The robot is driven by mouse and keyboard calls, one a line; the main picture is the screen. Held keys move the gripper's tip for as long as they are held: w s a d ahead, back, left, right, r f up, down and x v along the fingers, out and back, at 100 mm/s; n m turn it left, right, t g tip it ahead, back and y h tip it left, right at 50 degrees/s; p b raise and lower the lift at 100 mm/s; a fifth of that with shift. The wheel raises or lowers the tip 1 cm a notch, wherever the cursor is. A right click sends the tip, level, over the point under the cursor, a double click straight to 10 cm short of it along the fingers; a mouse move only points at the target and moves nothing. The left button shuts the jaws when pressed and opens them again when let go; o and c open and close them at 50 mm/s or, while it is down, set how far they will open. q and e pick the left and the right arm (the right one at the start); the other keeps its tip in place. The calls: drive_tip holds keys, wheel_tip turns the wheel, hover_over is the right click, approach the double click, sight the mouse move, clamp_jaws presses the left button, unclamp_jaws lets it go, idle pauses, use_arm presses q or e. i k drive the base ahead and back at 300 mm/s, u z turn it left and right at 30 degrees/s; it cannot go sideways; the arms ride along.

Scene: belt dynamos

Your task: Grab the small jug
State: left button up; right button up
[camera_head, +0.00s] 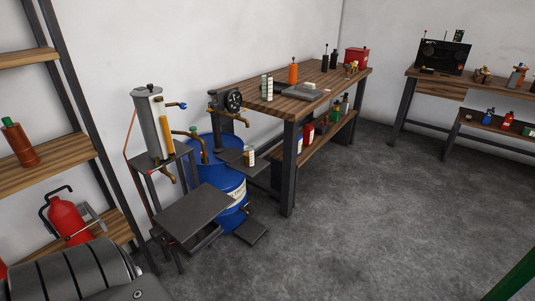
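A small clear container with an amber band (249,156) stands upright on a dark metal plate below a brass tap, beside the blue barrel (228,186). It may be the small jug, but it is too small to tell. A red vessel with a dark handle (66,217) stands on the low wooden shelf at the left. I cannot tell which of these is the jug. Neither of my grippers shows in the head view, and nothing is seen touching either vessel.
A workbench (330,82) with tools stands centre back, another bench (437,87) at the right. A dark ribbed shape (75,273) fills the bottom left. The floor (370,225) is clear at centre right.

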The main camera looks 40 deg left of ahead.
sight(249, 152)
drive_tip(key=z, duration=0.25)
drive_tip(key=i, duration=2.1)
drive_tip(key=u, duration=0.35)
drive_tip(key=i, duration=1.3)
drive_tip(key=u, duration=1.7)
drive_tip(key=i, duration=0.85)
drive_tip(key=u, duration=0.7)
